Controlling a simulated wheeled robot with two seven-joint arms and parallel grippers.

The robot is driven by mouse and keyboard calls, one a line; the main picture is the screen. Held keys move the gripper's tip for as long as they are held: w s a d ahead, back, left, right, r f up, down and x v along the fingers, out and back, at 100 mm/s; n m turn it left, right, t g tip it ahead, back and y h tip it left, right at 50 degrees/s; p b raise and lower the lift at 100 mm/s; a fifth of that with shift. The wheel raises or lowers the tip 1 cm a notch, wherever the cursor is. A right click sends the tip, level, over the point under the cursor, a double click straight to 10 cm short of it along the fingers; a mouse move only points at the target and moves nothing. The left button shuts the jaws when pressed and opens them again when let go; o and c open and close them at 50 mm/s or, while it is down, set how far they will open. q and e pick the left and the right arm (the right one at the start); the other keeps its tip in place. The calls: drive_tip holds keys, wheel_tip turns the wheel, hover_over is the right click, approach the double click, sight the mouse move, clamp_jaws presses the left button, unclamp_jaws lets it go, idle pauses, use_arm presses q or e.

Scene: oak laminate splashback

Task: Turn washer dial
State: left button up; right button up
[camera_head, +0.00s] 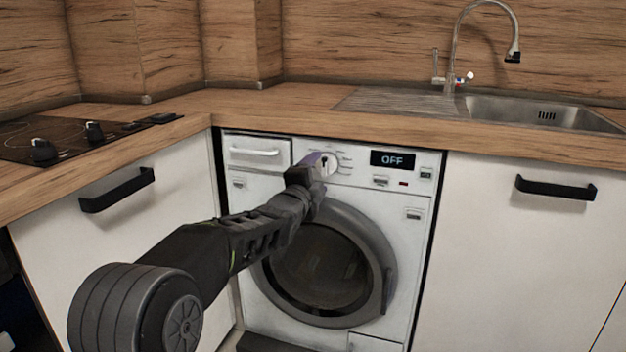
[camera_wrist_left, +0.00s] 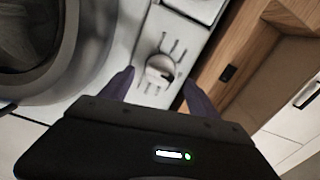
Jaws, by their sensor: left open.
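The washer (camera_head: 345,170) is white with a dark round door, set under the worktop. Its dial (camera_head: 327,163) is a round white knob on the upper panel, partly hidden by my gripper in the head view. The display (camera_head: 393,159) right of it reads OFF. My left gripper (camera_head: 318,160) is at the panel by the dial. In the left wrist view the dial (camera_wrist_left: 160,69) lies ahead, between the two spread purple fingers of my left gripper (camera_wrist_left: 157,85). The fingers look apart from the knob; whether either touches it cannot be told. My right gripper is not in view.
The wooden worktop (camera_head: 300,110) overhangs just above the panel. A detergent drawer (camera_head: 258,152) is left of the dial. Cabinets with black handles (camera_head: 117,190) flank the washer. A hob (camera_head: 75,135) and a sink (camera_head: 540,110) are on top.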

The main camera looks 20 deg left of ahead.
use_arm(q)
drive_tip(key=s, duration=0.3)
drive_tip(key=shift+s, duration=0.15)
idle(0.4)
